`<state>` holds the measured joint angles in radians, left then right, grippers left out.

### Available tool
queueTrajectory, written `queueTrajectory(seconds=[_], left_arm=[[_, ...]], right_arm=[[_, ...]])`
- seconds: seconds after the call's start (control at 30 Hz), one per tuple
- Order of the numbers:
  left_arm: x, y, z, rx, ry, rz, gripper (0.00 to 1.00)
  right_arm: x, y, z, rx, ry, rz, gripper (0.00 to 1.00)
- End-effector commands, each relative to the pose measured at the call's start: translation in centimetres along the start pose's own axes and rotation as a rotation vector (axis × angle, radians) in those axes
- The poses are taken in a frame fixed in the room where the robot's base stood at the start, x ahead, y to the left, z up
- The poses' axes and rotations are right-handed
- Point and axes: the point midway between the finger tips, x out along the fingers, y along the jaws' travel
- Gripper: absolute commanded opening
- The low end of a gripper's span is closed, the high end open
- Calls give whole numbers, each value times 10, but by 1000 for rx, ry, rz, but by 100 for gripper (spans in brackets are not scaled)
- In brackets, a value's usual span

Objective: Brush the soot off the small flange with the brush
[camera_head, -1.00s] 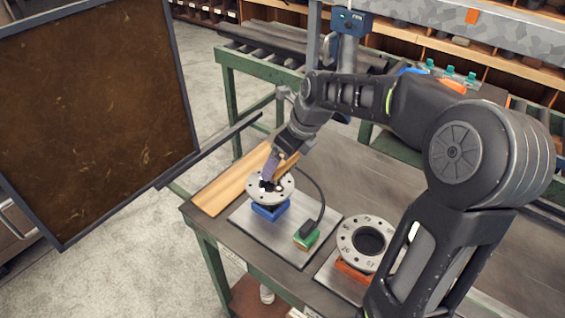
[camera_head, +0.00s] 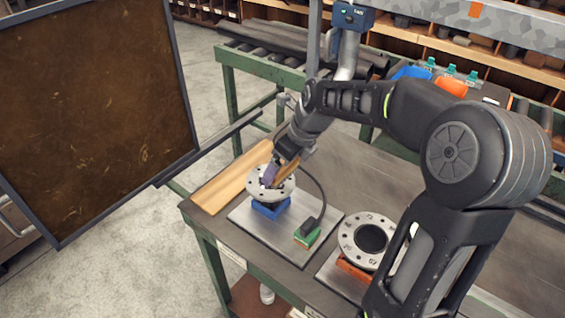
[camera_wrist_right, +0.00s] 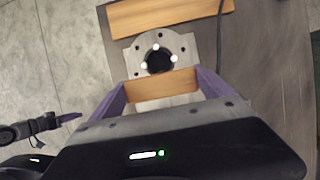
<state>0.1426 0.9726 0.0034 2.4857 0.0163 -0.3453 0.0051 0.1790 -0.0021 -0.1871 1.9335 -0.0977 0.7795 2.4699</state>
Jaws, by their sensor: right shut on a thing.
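The small flange (camera_head: 284,188), a pale grey ring with bolt holes, sits on a blue support on a metal plate. It also shows in the wrist view (camera_wrist_right: 183,44) with a dark centre hole. My right gripper (camera_head: 272,172) is right over it, its purple fingers shut on the brush. The brush's wooden block (camera_wrist_right: 160,86) lies between the fingers in the wrist view. Its bristles are hidden, so I cannot tell whether they touch the flange. What looks like my left gripper (camera_wrist_right: 66,119) shows at the left of the wrist view; its opening is unclear. Any soot is too small to tell.
A larger flange (camera_head: 347,236) stands on an orange support to the right. A green block (camera_head: 308,238) with a cable sits on the metal plate (camera_head: 270,238). A wooden board (camera_head: 222,188) lies along the table's left. A dark framed panel (camera_head: 90,110) stands at left.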

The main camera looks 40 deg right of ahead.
Motion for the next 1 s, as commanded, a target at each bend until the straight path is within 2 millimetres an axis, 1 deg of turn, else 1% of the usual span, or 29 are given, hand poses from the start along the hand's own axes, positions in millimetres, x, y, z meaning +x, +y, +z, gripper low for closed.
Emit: queueTrajectory(seconds=[0.57, 1.0], left_arm=[[0, 0, 0, 0, 0, 1, 33], [7, -2, 0, 1, 0, 1, 33]], right_arm=[[0, 0, 0, 1, -1, -1, 58], [11, 0, -5, 1, 0, 0, 58]])
